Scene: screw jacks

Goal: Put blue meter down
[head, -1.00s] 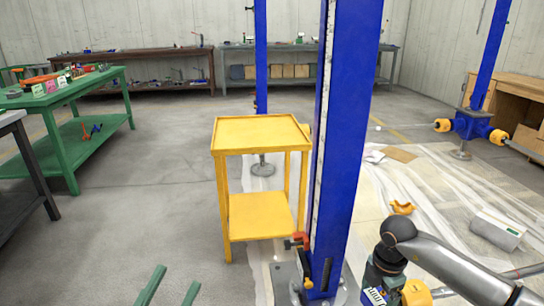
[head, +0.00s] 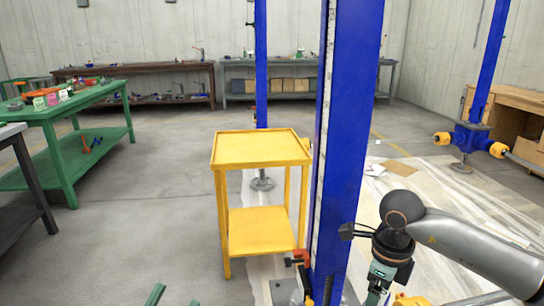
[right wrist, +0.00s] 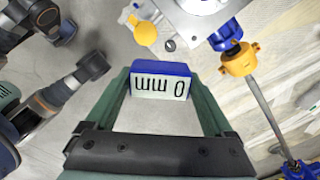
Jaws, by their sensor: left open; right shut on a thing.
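The blue meter (right wrist: 160,84) is in the right wrist view, between the green fingers of my right gripper (right wrist: 160,92). It is a blue block with a white face reading "0 mm", upside down in that view. The right gripper is shut on it. In the head view my right arm comes in at the lower right, and the meter cannot be made out there. My left gripper (head: 175,299) is open and empty; only its green fingertips show at the bottom edge of the head view.
A tall blue column (head: 345,150) stands close in front. A yellow two-shelf stand (head: 262,148) with an empty top is left of it. A green table (head: 65,107) with small items is at left. Plastic sheeting (head: 420,225) covers the floor at right. Open grey floor (head: 160,200) lies left of the stand.

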